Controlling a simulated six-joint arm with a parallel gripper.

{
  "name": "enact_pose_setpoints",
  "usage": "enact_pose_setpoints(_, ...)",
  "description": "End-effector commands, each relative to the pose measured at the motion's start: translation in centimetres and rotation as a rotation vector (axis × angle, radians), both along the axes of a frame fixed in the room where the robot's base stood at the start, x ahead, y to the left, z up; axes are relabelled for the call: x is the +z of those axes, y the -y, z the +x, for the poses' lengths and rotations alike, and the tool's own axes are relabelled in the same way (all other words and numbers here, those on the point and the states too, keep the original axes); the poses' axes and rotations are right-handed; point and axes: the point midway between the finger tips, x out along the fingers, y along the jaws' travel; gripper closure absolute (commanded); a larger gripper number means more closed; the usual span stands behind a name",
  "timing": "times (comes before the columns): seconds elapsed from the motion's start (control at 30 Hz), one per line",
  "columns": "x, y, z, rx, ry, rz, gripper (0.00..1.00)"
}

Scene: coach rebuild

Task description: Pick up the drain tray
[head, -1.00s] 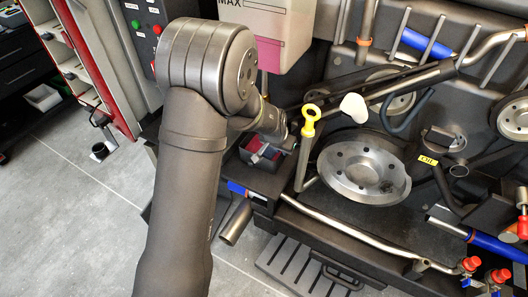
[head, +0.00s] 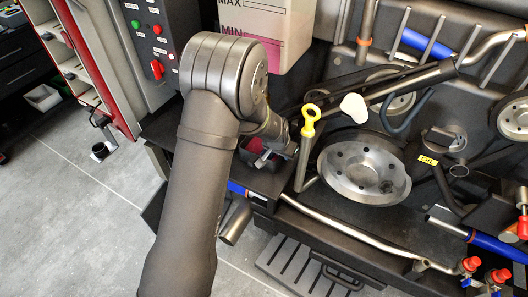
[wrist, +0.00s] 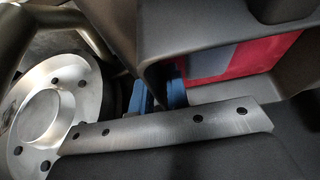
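I cannot tell for sure which piece is the drain tray. A dark slotted, tray-like plate (head: 290,262) lies low at the bottom middle of the head view, under the front edge of the engine bay. My gripper (head: 285,146) is far above it, beside a dark open box (head: 262,183) with something red inside. My wrist hides part of that box. In the wrist view, a dark frame (wrist: 215,35) surrounds a red and blue-grey surface (wrist: 255,57). Two blue pieces show below it, but whether they are my fingers is unclear. I see nothing surely held.
A yellow-handled dipstick (head: 310,115) stands just right of my gripper, with a round metal pulley (head: 360,168) beyond it. A metal pipe (head: 345,233) crosses the front. A reservoir with pink fluid (head: 262,35) hangs above. Grey floor (head: 80,220) is open at left.

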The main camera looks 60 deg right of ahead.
Motion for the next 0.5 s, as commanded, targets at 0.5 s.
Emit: enact_pose_setpoints(0.5,-0.2,0.01,0.01,0.0,0.0,0.0,1.0)
